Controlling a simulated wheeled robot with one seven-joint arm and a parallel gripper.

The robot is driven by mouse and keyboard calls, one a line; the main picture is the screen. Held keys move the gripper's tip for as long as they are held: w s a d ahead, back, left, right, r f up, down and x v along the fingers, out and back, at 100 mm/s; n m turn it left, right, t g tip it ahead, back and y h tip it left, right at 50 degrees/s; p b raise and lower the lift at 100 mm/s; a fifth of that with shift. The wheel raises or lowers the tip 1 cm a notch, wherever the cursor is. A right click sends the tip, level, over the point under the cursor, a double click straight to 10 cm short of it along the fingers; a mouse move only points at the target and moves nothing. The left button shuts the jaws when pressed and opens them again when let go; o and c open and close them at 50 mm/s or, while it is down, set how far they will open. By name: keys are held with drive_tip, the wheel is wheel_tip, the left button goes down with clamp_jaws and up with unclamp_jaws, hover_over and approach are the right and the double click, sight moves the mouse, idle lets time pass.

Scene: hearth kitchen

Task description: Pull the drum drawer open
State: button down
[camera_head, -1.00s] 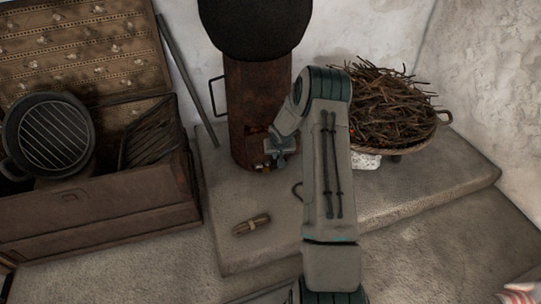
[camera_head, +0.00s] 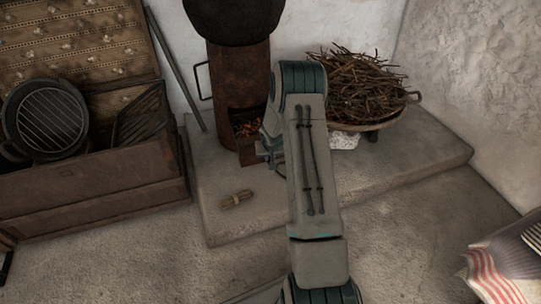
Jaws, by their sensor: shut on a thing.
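The rusty drum (camera_head: 238,75) stands upright on the stone hearth ledge, with orange embers (camera_head: 246,128) glowing in its lower front opening. A brown drum drawer (camera_head: 248,152) shows low at the drum's front and seems to jut a little from it. My gripper (camera_head: 268,158) is at the right front of the drawer. It is shut on the drawer, apparently at its handle. My own arm and wrist hide the handle, the fingertips and the drawer's right side.
A basket of twigs (camera_head: 362,90) stands right of the drum. On the left is an open chest (camera_head: 95,195) with a round grill pan (camera_head: 45,118). A striped cloth (camera_head: 505,262) lies lower right. The floor in front is clear.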

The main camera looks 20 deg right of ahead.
drive_tip(key=c, duration=1.5)
unclamp_jaws()
drive_tip(key=shift+r, duration=0.1)
drive_tip(key=p+v, duration=0.5)
drive_tip(key=v, duration=0.8)
drive_tip(key=shift+s+r, duration=0.25)
drive_tip(key=shift+r, duration=0.05)
